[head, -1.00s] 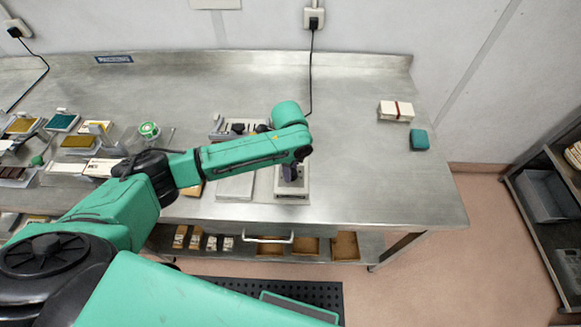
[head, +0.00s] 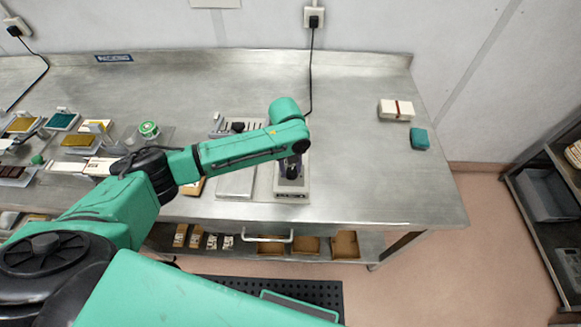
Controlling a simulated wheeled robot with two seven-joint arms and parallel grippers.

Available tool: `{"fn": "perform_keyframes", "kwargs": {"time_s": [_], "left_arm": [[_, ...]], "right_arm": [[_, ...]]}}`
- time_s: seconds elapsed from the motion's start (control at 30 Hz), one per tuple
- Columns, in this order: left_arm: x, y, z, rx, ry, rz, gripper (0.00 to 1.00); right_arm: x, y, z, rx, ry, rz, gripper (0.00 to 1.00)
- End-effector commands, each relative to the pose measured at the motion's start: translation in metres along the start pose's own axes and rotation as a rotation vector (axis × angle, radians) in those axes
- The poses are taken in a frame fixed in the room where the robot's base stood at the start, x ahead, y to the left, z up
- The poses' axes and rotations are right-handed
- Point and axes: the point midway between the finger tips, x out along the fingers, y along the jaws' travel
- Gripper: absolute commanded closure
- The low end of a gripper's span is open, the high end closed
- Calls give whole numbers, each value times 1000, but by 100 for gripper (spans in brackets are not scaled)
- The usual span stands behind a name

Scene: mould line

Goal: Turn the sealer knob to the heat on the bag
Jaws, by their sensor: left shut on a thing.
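The sealer (head: 292,191) is a pale box near the front edge of the steel table, with a black cord running up behind it to a wall socket. My left gripper (head: 291,172) points down onto the top of the sealer and is shut on its knob. The knob itself is hidden by the gripper and wrist, so its setting cannot be read. The bag cannot be made out. My right gripper is not in view.
A pale flat plate (head: 236,183) lies just left of the sealer. Trays and moulds crowd the table's left end. A white banded stack (head: 396,110) and a teal block (head: 419,139) sit at the right. The table between them and the sealer is clear.

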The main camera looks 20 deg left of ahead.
Motion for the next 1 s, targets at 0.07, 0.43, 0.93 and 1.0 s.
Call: {"fn": "perform_keyframes", "kwargs": {"time_s": [0.07, 0.43, 0.93, 1.0], "left_arm": [[0, -1, -1, 35, 4, -2, 100], [0, -1, -1, 104, 8, -1, 100], [0, 0, -1, 103, 7, 0, 27], [0, 0, -1, 103, 7, 0, 27]], "right_arm": [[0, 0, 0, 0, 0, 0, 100], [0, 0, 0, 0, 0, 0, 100], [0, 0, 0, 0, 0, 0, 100], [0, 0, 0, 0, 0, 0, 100]]}}
